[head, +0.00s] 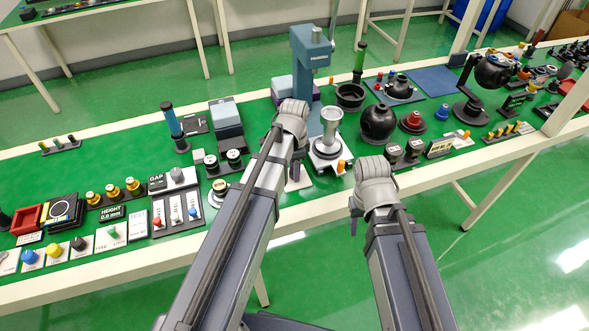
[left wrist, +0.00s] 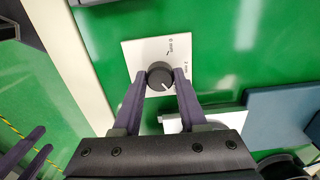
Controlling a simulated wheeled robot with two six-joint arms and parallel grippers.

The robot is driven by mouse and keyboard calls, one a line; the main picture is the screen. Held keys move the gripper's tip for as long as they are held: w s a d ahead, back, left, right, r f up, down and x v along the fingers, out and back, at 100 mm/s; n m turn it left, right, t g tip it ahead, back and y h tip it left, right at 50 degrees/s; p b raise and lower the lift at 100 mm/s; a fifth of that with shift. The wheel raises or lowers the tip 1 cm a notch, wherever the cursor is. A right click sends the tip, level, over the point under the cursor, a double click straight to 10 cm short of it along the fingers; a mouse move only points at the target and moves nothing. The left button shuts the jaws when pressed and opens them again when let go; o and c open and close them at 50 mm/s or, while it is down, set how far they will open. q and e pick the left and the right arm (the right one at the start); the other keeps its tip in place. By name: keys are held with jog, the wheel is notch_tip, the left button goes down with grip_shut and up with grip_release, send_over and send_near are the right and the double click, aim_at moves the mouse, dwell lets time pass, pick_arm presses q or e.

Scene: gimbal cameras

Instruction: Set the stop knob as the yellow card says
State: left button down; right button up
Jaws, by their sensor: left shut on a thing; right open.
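In the left wrist view a dark round knob (left wrist: 160,77) with a white pointer line sits on a white plate (left wrist: 134,52) with small printed mm marks, too small to read surely. The line points down and right in that view. My left gripper (left wrist: 160,80) has its two purple fingers shut on the knob's sides. In the head view my left gripper (head: 294,184) is low at the table's front, and the arm hides the knob. My right gripper (head: 353,222) is open and empty in front of the table edge. I cannot make out a yellow card.
A blue press stand (head: 308,60) rises just behind the left gripper. A silver cylinder on a white base (head: 328,128) stands to its right. Black signs reading GAP (head: 157,183) and HEIGHT (head: 112,213) stand at the left among knobs and switches.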

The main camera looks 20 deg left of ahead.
dwell(0.3)
pick_arm(q)
jog(key=shift+c, duration=2.2)
grip_release()
jog(key=shift+r, duration=0.1)
notch_tip(320, 180, up, 8)
jog(key=p, duration=0.8)
jog(key=shift+f, duration=0.2)
